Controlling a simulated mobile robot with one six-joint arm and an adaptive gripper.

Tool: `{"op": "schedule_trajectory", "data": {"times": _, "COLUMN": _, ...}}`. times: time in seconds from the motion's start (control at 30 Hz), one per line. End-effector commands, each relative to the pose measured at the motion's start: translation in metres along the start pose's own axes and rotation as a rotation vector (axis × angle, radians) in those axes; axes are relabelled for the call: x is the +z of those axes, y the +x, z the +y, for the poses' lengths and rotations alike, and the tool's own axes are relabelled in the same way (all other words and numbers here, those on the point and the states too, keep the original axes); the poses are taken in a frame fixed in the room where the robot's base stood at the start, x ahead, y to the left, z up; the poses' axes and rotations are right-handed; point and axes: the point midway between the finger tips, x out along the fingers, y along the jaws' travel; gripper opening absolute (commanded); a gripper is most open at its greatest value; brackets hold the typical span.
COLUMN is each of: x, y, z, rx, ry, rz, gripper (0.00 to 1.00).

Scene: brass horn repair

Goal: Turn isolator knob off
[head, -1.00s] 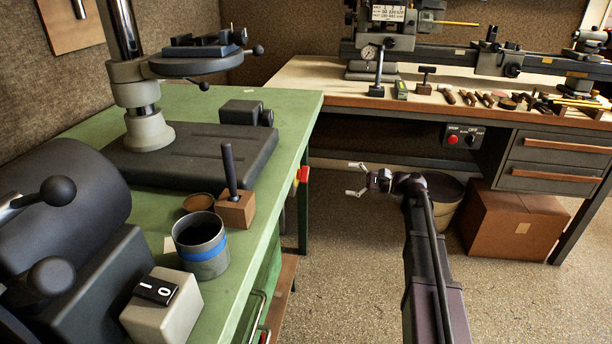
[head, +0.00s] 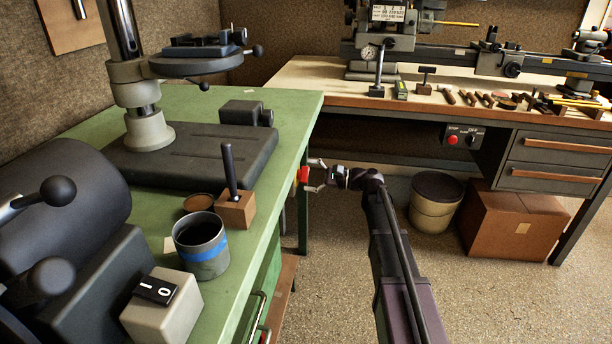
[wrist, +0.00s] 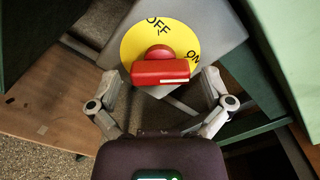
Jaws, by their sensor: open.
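The isolator knob (wrist: 160,72) is red, with a bar handle that lies crosswise in the wrist view. A white line on the bar runs toward its right end, on the side of the ON mark. Behind it is a yellow disc (wrist: 134,43) on a grey box (wrist: 215,32), with OFF at the top and ON at the right. My gripper (wrist: 162,86) is open, with one finger on each side of the bar, apparently not touching it. In the head view the knob (head: 303,174) shows red at the green bench's right side, with my gripper (head: 314,176) close beside it.
The green bench (head: 290,110) stands left of my arm; its leg (wrist: 250,128) is near the right finger. A wooden shelf (wrist: 45,110) lies below. A lidded bucket (head: 434,205) and cardboard box (head: 515,228) stand on the floor to the right.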

Motion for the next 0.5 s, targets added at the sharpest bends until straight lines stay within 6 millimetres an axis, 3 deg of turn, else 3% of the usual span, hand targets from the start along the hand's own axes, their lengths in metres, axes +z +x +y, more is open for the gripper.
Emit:
{"op": "schedule_trajectory", "data": {"times": 0.43, "x": -0.0001, "y": 0.0073, "z": -0.0001, "rx": -0.001, "ry": 0.000, "rz": 0.001, "gripper": 1.00}}
{"op": "schedule_trajectory", "data": {"times": 0.47, "x": -0.0001, "y": 0.0072, "z": -0.0001, "rx": -0.001, "ry": 0.000, "rz": 0.001, "gripper": 0.97}}
{"op": "schedule_trajectory", "data": {"times": 0.5, "x": -0.0001, "y": 0.0072, "z": -0.0001, "rx": -0.001, "ry": 0.000, "rz": 0.001, "gripper": 0.85}}
